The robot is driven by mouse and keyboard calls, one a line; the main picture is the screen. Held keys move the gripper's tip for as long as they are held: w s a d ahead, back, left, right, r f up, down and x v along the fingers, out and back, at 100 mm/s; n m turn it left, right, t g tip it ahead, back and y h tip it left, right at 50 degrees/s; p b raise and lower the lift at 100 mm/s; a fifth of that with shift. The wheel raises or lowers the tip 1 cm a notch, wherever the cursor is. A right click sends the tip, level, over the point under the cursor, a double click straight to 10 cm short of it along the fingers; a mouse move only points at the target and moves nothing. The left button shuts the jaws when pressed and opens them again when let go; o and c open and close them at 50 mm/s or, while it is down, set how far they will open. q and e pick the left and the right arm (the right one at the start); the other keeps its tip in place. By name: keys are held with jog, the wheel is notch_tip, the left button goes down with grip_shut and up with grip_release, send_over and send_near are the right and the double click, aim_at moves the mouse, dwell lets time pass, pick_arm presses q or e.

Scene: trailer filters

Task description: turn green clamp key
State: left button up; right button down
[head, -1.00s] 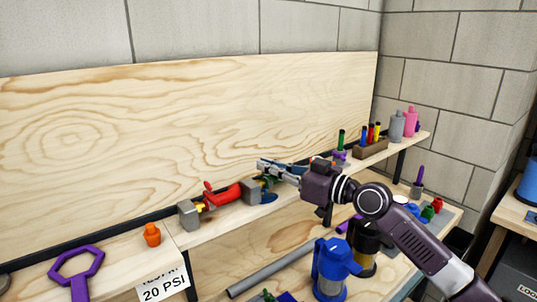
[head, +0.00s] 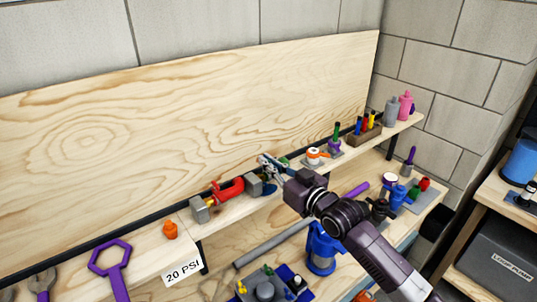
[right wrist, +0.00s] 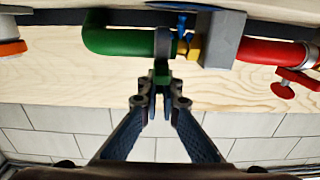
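My right gripper (head: 268,165) reaches from the right to the clamped pipe on the upper shelf. In the right wrist view its narrow fingertips (right wrist: 161,92) are close together on both sides of the small green clamp key (right wrist: 161,72). They look shut on it. The key hangs at the end of a green pipe elbow (right wrist: 118,42), by a grey collar. In the head view the gripper mostly hides the key. A blue key (right wrist: 182,22) and a yellow part (right wrist: 194,47) sit beside the collar. My left gripper is not in view.
A grey block and the red pipe (head: 226,190) with its red key (right wrist: 297,80) lie beside the gripper. An orange-and-white part (head: 315,155) stands on the other side. A blue filter housing (head: 321,250) and a grey tube (head: 275,244) are below.

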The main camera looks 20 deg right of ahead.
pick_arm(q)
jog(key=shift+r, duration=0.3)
pick_arm(e)
jog(key=shift+r, duration=0.1)
jog(key=c, duration=2.2)
grip_release()
jog(key=shift+w, duration=0.15)
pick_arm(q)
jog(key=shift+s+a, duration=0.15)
pick_arm(e)
jog(key=shift+o, duration=0.2)
jog(key=v, duration=1.2)
jog(key=shift+a, duration=0.1)
